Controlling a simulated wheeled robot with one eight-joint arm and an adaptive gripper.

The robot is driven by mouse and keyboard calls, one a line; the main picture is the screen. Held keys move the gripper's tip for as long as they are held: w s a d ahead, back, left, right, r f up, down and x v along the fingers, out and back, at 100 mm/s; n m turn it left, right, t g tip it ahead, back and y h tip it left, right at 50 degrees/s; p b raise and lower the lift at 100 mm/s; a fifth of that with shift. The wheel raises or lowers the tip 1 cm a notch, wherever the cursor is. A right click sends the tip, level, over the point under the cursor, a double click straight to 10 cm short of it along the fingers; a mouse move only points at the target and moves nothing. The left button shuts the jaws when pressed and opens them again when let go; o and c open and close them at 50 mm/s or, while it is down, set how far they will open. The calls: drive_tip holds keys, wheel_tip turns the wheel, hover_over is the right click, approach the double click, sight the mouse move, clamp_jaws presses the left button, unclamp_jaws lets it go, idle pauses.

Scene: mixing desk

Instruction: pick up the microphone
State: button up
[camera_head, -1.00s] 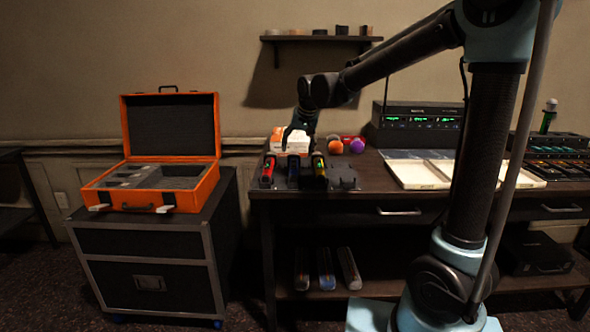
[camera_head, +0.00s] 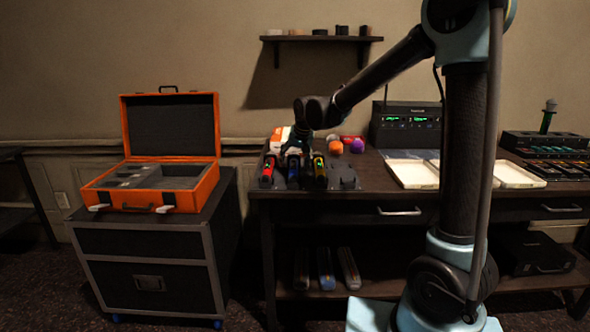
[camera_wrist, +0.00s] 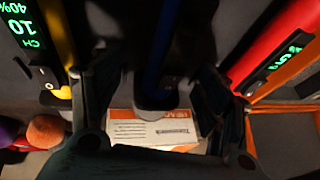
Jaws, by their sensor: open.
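Three handheld microphones lie side by side in a dark dock (camera_head: 345,177) on the desk: a red-banded one (camera_head: 267,171), a blue-banded one (camera_head: 293,168) and a yellow-banded one (camera_head: 319,170). My gripper (camera_head: 298,143) is open, low over the back end of the blue one. In the wrist view the blue microphone (camera_wrist: 154,85) runs between my two spread fingers, in heavy shadow. The yellow one (camera_wrist: 58,35) is left of the fingers, the red one (camera_wrist: 268,42) right. I cannot tell whether a finger touches the blue microphone.
A white-and-orange box (camera_wrist: 155,132) lies behind the microphones. Orange and purple foam balls (camera_head: 346,146) sit beside it. An open orange case (camera_head: 150,184) stands on a cabinet to the left. White trays (camera_head: 412,173) and a mixer (camera_head: 560,160) with an upright green-banded microphone (camera_head: 547,117) are right.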

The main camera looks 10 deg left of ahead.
drive_tip(key=c, duration=1.4)
